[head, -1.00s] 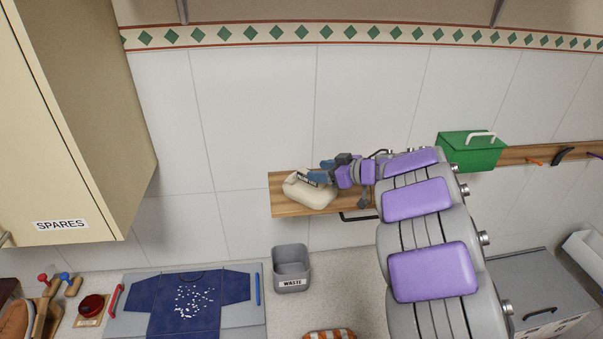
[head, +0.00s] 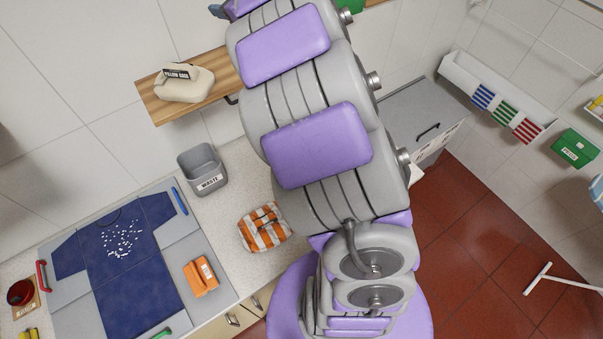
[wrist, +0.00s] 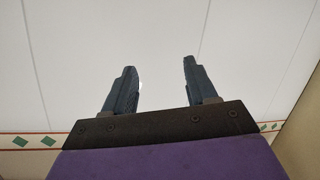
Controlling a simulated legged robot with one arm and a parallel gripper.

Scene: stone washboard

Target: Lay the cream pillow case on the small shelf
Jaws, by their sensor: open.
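The cream pillow case (head: 184,84), a folded bundle with a black "PILLOW CASE" label, lies on the small wooden shelf (head: 214,66) on the wall. It rests on the shelf's left part in the head view. My gripper (wrist: 160,82) shows in the wrist view with its two dark fingers apart and nothing between them. The wrist view shows only wall tiles beyond the fingers. In the head view the gripper is mostly cut off at the top edge, up and right of the pillow case and apart from it. My arm hides the shelf's right end.
Below the shelf are a grey waste bin (head: 203,170), an orange-striped cloth bundle (head: 264,228) and a blue shirt (head: 122,250) on a grey board. An orange labelled item (head: 201,276) lies beside the shirt.

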